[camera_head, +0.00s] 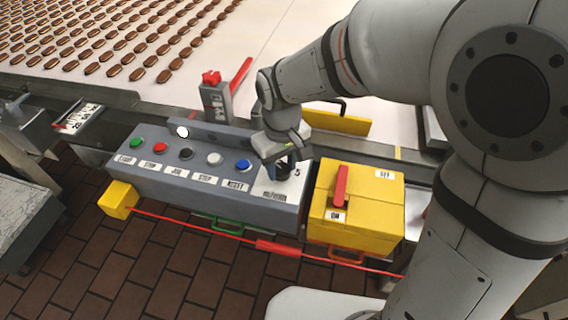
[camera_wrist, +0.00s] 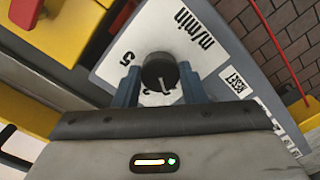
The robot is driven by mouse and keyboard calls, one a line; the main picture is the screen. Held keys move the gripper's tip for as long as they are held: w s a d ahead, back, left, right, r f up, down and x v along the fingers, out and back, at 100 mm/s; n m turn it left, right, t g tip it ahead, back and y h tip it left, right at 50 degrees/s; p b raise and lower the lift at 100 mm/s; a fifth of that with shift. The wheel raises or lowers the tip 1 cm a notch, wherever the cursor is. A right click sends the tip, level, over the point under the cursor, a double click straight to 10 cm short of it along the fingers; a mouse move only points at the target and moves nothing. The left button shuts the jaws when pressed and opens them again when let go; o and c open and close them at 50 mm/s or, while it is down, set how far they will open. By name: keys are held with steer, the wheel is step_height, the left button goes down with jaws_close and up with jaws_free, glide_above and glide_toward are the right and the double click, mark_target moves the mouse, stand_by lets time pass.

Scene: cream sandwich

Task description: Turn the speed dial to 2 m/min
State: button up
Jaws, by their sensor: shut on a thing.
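The speed dial (camera_wrist: 160,73) is a black round knob with a pale pointer line, on a white plate (camera_wrist: 208,52) marked "m/min" and "5". In the wrist view my gripper (camera_wrist: 160,82) has its two blue-grey fingers on either side of the dial, shut on it. The pointer line runs roughly up and down in that view; other scale numbers are partly hidden by the dial and fingers. In the head view my gripper (camera_head: 283,165) reaches down to the white plate (camera_head: 290,190) at the right end of the grey control box (camera_head: 215,198). The dial is mostly hidden there.
Green, red, black, white and blue buttons (camera_head: 243,165) line the box left of my gripper. A yellow switch box (camera_head: 325,225) with a red lever stands close on the right. A red cord (camera_head: 190,227) runs along the front. The belt with brown biscuits (camera_head: 120,45) lies behind.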

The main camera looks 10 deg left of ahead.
mark_target(282, 169)
stand_by(0.6)
steer(key=o, duration=1)
step_height(282, 169, up, 7)
steer(key=shift+r, duration=0.45)
steer(key=shift+d, duration=0.1)
